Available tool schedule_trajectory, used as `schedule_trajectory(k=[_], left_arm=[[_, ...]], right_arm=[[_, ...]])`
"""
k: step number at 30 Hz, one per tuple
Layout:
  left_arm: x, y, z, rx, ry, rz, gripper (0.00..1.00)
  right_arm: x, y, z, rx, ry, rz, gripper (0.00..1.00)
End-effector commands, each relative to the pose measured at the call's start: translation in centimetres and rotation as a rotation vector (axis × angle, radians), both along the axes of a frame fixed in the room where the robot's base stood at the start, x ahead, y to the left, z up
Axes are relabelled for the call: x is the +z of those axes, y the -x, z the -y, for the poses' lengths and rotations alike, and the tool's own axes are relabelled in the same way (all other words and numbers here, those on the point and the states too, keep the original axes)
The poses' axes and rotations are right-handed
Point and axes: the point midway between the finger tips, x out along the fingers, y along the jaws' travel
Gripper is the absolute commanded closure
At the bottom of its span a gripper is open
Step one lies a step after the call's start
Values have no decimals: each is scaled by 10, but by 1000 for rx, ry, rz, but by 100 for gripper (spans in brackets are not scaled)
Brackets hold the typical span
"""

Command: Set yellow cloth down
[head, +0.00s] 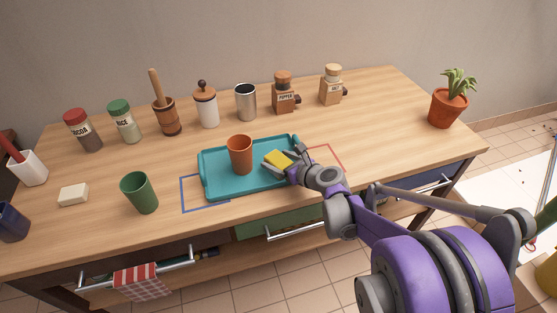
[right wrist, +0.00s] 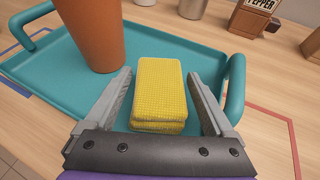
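The yellow cloth (head: 278,160) is a small folded pad at the right part of the teal tray (head: 215,186). In the right wrist view the cloth (right wrist: 159,92) lies between my right gripper's fingers, with the tray beneath it. A narrow strip of teal shows on each side of it. My right gripper (head: 277,164) reaches in over the tray's right edge; in the right wrist view its fingers (right wrist: 160,75) are open around the cloth. Whether the cloth rests flat on the tray is hard to tell. My left gripper is not in view.
An orange cup (head: 240,154) stands on the tray, left of the cloth. A green cup (head: 140,193) and a white block (head: 73,194) are to the left. Jars and mills line the back, including the pepper mill (head: 284,94). A potted plant (head: 447,105) stands at right.

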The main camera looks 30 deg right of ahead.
Motion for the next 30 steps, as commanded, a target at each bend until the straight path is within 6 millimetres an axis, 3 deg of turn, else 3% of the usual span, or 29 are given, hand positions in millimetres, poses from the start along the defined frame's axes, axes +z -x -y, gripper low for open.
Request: schedule_trajectory(k=[11,24,30], left_arm=[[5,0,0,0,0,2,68],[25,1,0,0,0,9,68],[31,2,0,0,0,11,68]], right_arm=[[6,1,0,-1,0,0,0],[39,80,12,-5,2,1,0],[48,104,15,-2,0,1,0]])
